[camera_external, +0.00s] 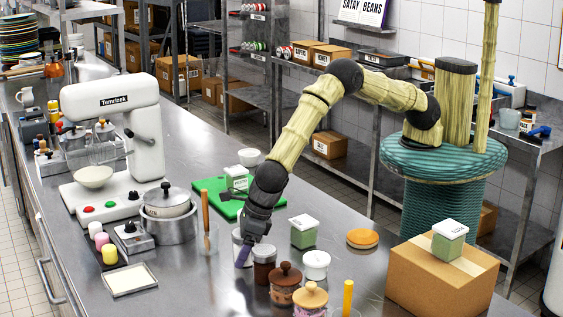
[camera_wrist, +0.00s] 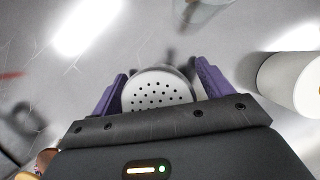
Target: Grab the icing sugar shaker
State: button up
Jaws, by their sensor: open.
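The icing sugar shaker, with a white round lid full of small holes (camera_wrist: 158,92), sits between the two purple fingers of my gripper (camera_wrist: 160,78) in the wrist view. The fingers are open, one on each side of the lid. I cannot tell whether they touch it. In the external view my gripper (camera_external: 244,256) points down at the steel counter, and a pale part of the shaker (camera_external: 236,239) shows beside it. The rest of the shaker is hidden by my gripper.
A dark jar (camera_external: 264,268) stands close to the right of my gripper. Brown-lidded (camera_external: 285,286) and tan-lidded jars (camera_external: 310,298), a white-lidded pot (camera_external: 316,264) and a green-filled tub (camera_external: 303,232) are nearby. A glass with a wooden stick (camera_external: 206,228) stands left.

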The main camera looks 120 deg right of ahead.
dwell(0.4)
jog(key=shift+r, duration=0.1)
jog(key=c, duration=1.2)
jog(key=shift+o, duration=0.2)
notch_tip(320, 180, up, 10)
jog(key=shift+b, duration=1.1)
